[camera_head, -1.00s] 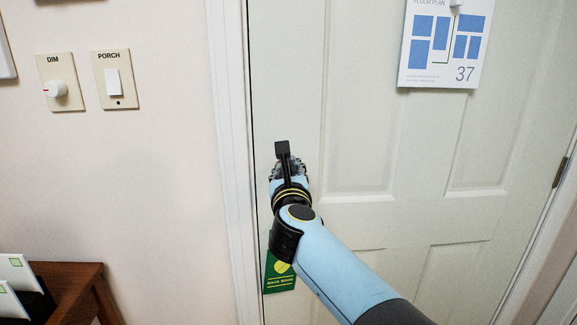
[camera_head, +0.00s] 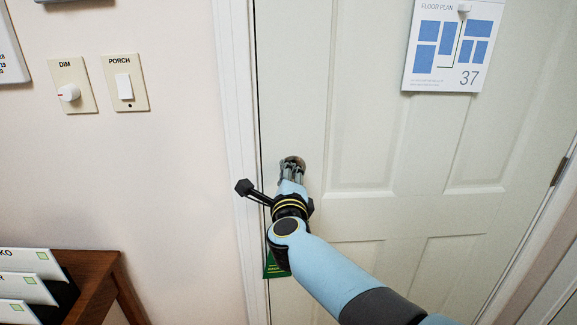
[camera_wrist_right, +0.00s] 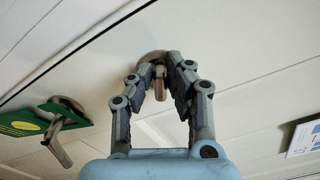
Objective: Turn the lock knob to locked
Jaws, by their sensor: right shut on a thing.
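The lock knob (camera_head: 292,161) is a round bronze-coloured piece near the door's left edge, mostly covered by my right gripper (camera_head: 292,172) in the head view. In the right wrist view, its round plate and turn piece (camera_wrist_right: 158,82) show between the fingertips of my right gripper (camera_wrist_right: 160,75). The fingers are closed on the turn piece from both sides. I cannot tell whether the lock is locked. My left gripper is in neither view.
The panelled door (camera_head: 360,130) looks shut. A green hanger (camera_head: 275,268) hangs below the lock; a lever handle (camera_wrist_right: 58,140) shows beside it in the wrist view. A floor plan (camera_head: 447,45) is on the door. Left are the dimmer (camera_head: 83,98), porch switch (camera_head: 137,97) and wooden furniture (camera_head: 100,270).

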